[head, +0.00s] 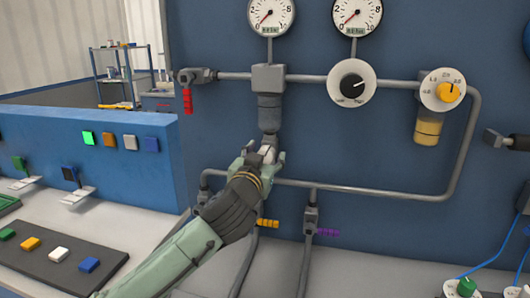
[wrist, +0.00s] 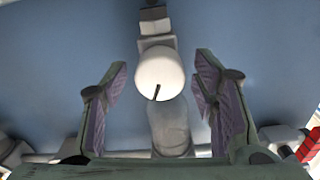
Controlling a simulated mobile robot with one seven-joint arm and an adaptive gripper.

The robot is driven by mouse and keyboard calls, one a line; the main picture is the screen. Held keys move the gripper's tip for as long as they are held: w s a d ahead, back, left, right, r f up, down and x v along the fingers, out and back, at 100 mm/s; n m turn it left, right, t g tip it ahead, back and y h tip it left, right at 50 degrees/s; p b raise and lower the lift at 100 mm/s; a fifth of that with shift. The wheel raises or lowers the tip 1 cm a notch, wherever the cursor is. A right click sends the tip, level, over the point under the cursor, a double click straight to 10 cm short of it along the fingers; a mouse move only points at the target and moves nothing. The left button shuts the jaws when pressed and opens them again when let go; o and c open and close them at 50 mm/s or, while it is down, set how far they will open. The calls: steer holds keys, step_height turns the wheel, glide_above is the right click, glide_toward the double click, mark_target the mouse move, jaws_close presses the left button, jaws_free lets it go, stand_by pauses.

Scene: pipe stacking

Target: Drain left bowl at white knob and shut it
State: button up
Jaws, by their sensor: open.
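The left bowl (head: 270,114) is a grey cylinder hanging under a grey block on the upper pipe. It also shows in the wrist view (wrist: 170,130), where I cannot make out any liquid in it. The white knob (wrist: 160,72) is round with a short dark mark at its edge, and sits at the bowl's end. In the head view the knob (head: 268,152) is partly hidden by my gripper (head: 262,158). In the wrist view my gripper (wrist: 160,72) is open, with one finger on each side of the knob and a visible gap on both sides.
Right of the bowl are a black dial (head: 352,83) and a bowl with yellow liquid (head: 428,129). A red-handled valve (head: 187,98) is at the left. A lower pipe (head: 365,190) runs beside my gripper, with yellow (head: 268,223) and purple (head: 327,232) handles below it.

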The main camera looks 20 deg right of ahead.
steer(key=c, duration=1.2)
steer(key=shift+o, duration=0.2)
steer(key=shift+m+b, duration=0.35)
steer(key=shift+m, duration=0.05)
steer(key=shift+d+f+m+b, duration=0.15)
steer(key=shift+m+b, duration=0.5)
steer(key=shift+m, duration=0.35)
steer(key=m+b, duration=0.2)
steer(key=m, duration=0.2)
steer(key=shift+m, duration=0.3)
steer(key=m+b, duration=0.2)
steer(key=m, duration=0.3)
steer(key=shift+m, duration=0.4)
steer(key=shift+s, duration=0.1)
